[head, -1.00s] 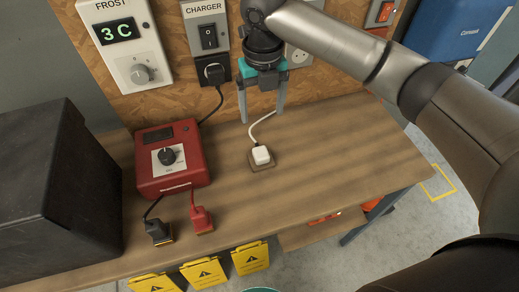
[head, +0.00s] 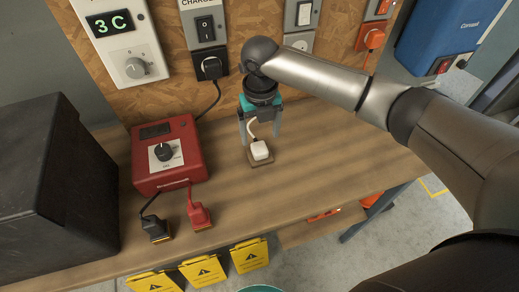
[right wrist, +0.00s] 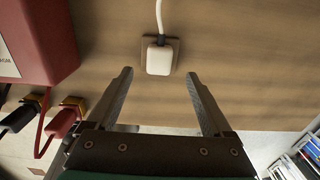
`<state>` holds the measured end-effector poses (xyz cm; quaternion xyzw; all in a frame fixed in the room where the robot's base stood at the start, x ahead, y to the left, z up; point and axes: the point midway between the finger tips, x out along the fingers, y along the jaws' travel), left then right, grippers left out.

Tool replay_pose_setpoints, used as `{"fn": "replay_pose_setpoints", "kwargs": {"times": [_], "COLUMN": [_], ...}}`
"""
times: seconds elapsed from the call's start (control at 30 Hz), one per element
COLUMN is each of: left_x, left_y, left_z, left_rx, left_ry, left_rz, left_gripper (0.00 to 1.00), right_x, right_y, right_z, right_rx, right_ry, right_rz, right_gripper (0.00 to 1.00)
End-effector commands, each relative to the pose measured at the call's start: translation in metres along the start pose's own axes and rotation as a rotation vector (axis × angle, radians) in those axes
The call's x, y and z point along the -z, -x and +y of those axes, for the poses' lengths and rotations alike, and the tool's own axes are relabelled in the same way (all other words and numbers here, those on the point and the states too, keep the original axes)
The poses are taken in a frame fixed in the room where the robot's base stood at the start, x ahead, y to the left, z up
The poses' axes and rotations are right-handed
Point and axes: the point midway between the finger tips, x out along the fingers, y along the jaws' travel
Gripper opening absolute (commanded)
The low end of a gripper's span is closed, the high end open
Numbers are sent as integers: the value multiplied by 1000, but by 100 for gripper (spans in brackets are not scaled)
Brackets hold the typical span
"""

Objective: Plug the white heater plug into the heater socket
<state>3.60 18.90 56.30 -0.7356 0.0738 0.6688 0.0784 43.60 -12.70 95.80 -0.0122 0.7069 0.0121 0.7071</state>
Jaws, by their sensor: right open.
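The white plug (head: 259,150) lies on a small brown pad (head: 262,162) on the workbench, its white cord running back toward the wall board. It also shows in the right wrist view (right wrist: 159,58), beyond the fingertips. My right gripper (head: 261,142) is open and points down just above and behind the plug in the head view, with its fingers apart and nothing between them in the right wrist view (right wrist: 160,75). The heater socket cannot be told for sure; my arm hides part of the wall panels. My left gripper is not in view.
A red charger box (head: 168,160) with black and red clamps (head: 198,212) stands left of the plug, beside a dark box (head: 60,190). A black plug (head: 211,68) sits in the charger socket. Yellow warning tags (head: 203,271) hang at the front edge. The bench right of the plug is clear.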

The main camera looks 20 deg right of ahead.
Motion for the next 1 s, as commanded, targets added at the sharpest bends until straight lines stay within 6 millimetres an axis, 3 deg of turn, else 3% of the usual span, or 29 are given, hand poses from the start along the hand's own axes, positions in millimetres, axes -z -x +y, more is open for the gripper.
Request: {"fn": "replay_pose_setpoints", "kwargs": {"times": [0.17,0.53,0.93,1.0], "left_x": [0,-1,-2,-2], "left_y": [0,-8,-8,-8], "left_z": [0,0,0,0], "left_rx": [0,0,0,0], "left_ry": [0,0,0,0], "left_rz": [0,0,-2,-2], "left_gripper": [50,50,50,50], "right_x": [0,-1,-1,-1], "right_y": [-1,-49,-52,-51], "right_z": [0,1,1,1], "right_rx": [0,0,1,1], "right_ry": [0,0,1,1], "right_rz": [1,1,0,0], "right_gripper": [85,85,85,77]}}
